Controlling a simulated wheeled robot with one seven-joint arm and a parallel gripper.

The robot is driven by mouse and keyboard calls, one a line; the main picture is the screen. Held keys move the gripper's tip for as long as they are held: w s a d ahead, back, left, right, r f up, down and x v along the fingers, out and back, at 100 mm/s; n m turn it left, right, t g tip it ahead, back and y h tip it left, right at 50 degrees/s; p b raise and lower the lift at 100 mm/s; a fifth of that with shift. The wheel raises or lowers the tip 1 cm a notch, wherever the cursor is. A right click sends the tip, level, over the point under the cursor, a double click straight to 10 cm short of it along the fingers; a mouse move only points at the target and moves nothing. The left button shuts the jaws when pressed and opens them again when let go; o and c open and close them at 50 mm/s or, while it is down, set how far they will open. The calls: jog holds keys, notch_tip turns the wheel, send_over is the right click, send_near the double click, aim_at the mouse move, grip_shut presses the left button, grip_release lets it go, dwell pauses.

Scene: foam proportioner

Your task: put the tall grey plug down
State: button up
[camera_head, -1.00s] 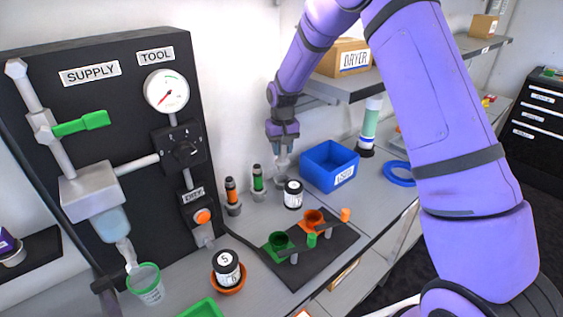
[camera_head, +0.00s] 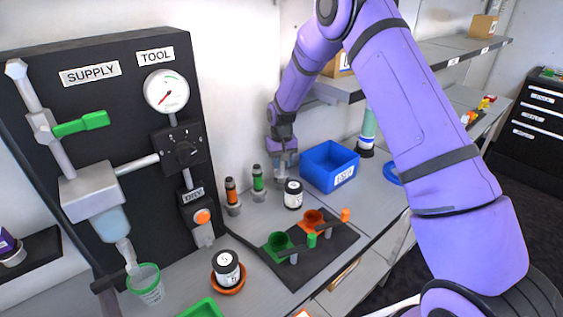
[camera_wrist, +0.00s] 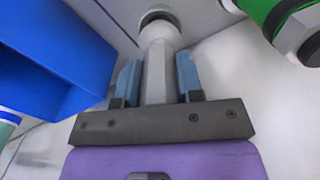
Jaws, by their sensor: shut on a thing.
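My gripper (camera_head: 284,158) is low at the back of the bench, between the green-banded plug and the blue bin. In the wrist view my gripper (camera_wrist: 158,82) has its two blue fingers shut on the tall grey plug (camera_wrist: 157,60), a pale grey shaft with a wider rounded head. The head is close to the grey bench surface; I cannot tell whether it touches. In the head view the plug is mostly hidden by the gripper and the black-and-white jar.
The blue bin (camera_head: 330,166) stands just right of my gripper. A green-banded plug (camera_head: 257,182) and an orange-banded plug (camera_head: 232,195) stand to the left. A black-lidded jar (camera_head: 293,194) is in front. A dark mat holds a green cup (camera_head: 278,244) and an orange cup (camera_head: 313,221).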

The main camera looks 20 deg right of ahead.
jog(key=shift+f, duration=0.3)
jog(key=o, duration=1)
jog(key=shift+c, duration=0.2)
notch_tip(320, 180, up, 13)
jog(key=shift+f, duration=0.15)
